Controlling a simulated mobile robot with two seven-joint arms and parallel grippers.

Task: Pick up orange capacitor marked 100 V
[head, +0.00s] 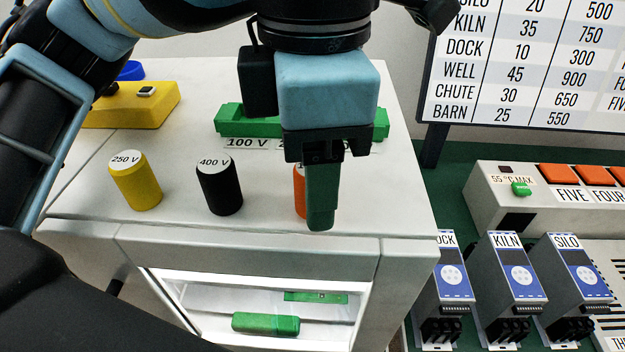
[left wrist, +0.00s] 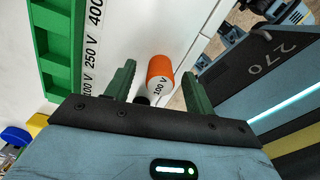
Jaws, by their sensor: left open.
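The orange capacitor (head: 299,192) stands on the white cabinet top, mostly hidden behind my left gripper in the head view. In the left wrist view the orange capacitor (left wrist: 160,68) shows its white end marked 100 V, in the gap between the two green fingers. My left gripper (head: 320,222) points down over the cabinet top, its fingers seen edge-on in the head view. In the left wrist view the left gripper (left wrist: 158,84) is open, its fingers apart on either side of the capacitor. Whether they touch it cannot be told. My right gripper is not seen.
A black 400 V capacitor (head: 219,187) and a yellow 250 V capacitor (head: 135,182) stand to the left. A green holder (head: 228,122) with voltage labels lies behind. Blue-fronted modules (head: 511,275) stand at right.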

